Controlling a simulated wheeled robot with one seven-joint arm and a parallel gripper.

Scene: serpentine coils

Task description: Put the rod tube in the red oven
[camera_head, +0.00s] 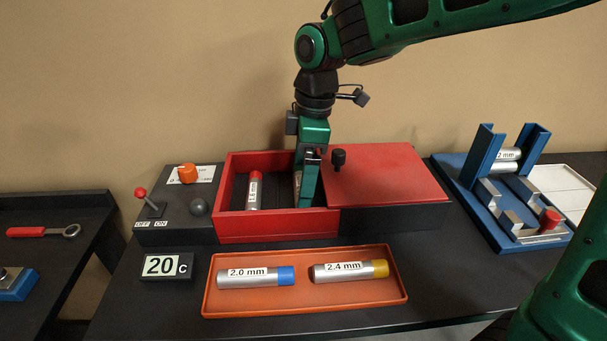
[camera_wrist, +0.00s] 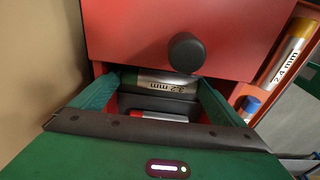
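The red oven (camera_head: 265,228) is an open box with its red lid (camera_head: 390,175) over the right part. A silver tube with a red cap, marked 1.6 mm (camera_head: 254,190), lies inside at the left. My gripper (camera_head: 309,190) reaches down into the oven, right of that tube. In the wrist view, a silver tube whose upside-down label seems to read 3.2 mm (camera_wrist: 165,84) lies in the oven between my widely spread fingers (camera_wrist: 158,100). The fingers are at its two ends; contact is unclear. Only a sliver of this tube shows in the head view.
An orange tray (camera_head: 300,309) in front holds a blue-capped 2.0 mm tube (camera_head: 245,277) and a yellow-capped 2.4 mm tube (camera_head: 345,271). The lid's black knob (camera_head: 338,158) stands close beside my gripper. A control panel (camera_head: 180,215) is left, a blue stand (camera_head: 480,190) right.

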